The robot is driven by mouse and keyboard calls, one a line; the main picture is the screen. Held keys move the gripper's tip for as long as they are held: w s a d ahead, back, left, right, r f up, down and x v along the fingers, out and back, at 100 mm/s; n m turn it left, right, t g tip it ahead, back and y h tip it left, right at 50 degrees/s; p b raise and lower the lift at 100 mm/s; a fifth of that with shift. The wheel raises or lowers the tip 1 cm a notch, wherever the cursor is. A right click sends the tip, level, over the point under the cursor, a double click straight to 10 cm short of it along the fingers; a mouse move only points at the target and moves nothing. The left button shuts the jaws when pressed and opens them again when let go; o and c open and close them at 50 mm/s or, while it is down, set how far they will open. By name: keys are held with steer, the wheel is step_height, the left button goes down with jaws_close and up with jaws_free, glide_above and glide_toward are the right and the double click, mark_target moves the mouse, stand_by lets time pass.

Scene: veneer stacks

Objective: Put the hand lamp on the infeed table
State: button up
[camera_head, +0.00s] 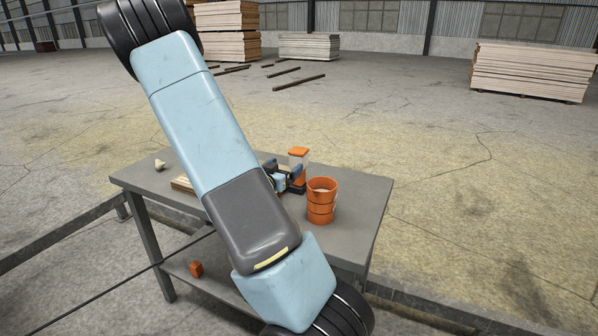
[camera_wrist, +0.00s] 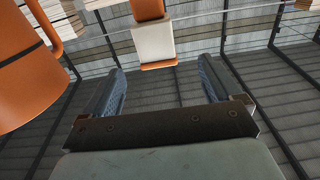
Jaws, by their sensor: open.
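The hand lamp (camera_head: 299,155), pale with an orange top, stands upright on a grey table (camera_head: 352,232). I cannot tell whether this is the infeed table. My gripper (camera_head: 284,168) is low over the table, beside the lamp, and partly hides its lower part. In the wrist view, the lamp (camera_wrist: 153,42) shows its pale body and orange base beyond the two fingertips, roughly in line with the gap. My gripper (camera_wrist: 160,78) is open, with nothing between its fingers.
An orange mug-like container (camera_head: 322,203) stands right of my gripper, close by; it also fills the left of the wrist view (camera_wrist: 28,85). A small pale object (camera_head: 160,164) lies at the table's left. An orange-brown block (camera_head: 196,268) is on the lower shelf. Wood stacks (camera_head: 535,72) stand far back.

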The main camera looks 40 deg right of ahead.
mark_target(294, 159)
steer(key=x, duration=0.6)
steer(key=shift+d, duration=0.1)
steer(key=shift+x, duration=2.65)
steer(key=shift+s+r, duration=0.15)
jaws_close()
step_height(294, 159, up, 10)
steer(key=shift+r, duration=0.15)
